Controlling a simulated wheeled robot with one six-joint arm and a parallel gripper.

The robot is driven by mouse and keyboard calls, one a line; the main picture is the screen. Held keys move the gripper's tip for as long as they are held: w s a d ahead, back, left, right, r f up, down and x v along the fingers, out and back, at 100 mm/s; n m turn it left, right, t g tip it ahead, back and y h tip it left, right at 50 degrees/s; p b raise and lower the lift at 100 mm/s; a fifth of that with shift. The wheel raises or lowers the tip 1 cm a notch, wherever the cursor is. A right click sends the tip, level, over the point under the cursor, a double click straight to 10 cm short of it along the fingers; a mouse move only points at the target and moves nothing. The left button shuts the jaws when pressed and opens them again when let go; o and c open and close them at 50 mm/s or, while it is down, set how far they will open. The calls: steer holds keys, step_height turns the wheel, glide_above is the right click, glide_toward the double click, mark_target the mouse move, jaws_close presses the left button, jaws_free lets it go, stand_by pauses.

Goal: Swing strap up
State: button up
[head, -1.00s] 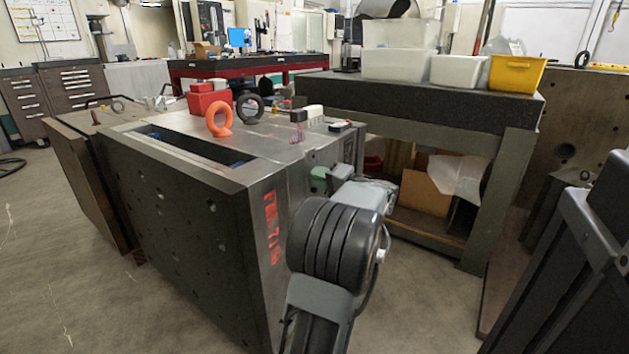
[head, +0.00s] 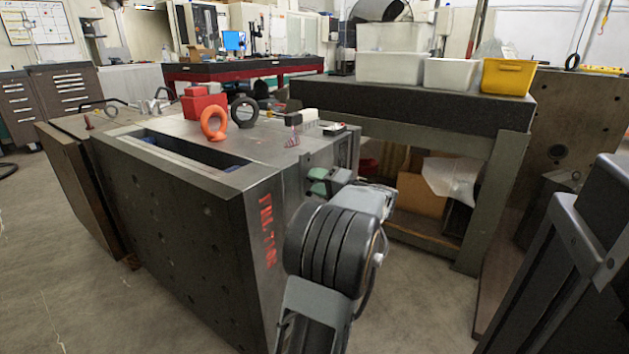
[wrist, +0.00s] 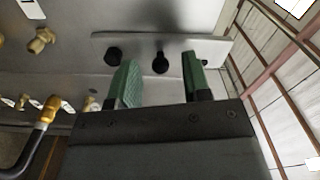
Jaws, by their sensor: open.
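The large steel mould base (head: 190,240) stands at the left and middle of the head view, with red lettering on its side. In the wrist view, a flat light-grey bar, seemingly the strap (wrist: 138,47), lies against the grey mould face (wrist: 65,75) with black bolt heads (wrist: 113,56) along it. My gripper (wrist: 160,62) is open, its two green fingers apart over the bar with a black bolt head between them. I cannot tell whether they touch it. In the head view, my gripper (head: 318,181) is at the mould's right side, mostly hidden by my arm.
Brass fittings (wrist: 40,41) and a dark hose (wrist: 35,150) are left of my fingers. An orange lifting ring (head: 212,123), a black ring (head: 244,112) and a red box (head: 204,105) sit on the mould. A dark bench (head: 420,105) stands behind; floor is open at front left.

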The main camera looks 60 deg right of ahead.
steer(key=s+a+p, duration=0.1)
steer(key=s+p, duration=0.2)
steer(key=s, duration=0.9)
steer(key=shift+s+a, duration=0.2)
steer(key=shift+a, duration=0.2)
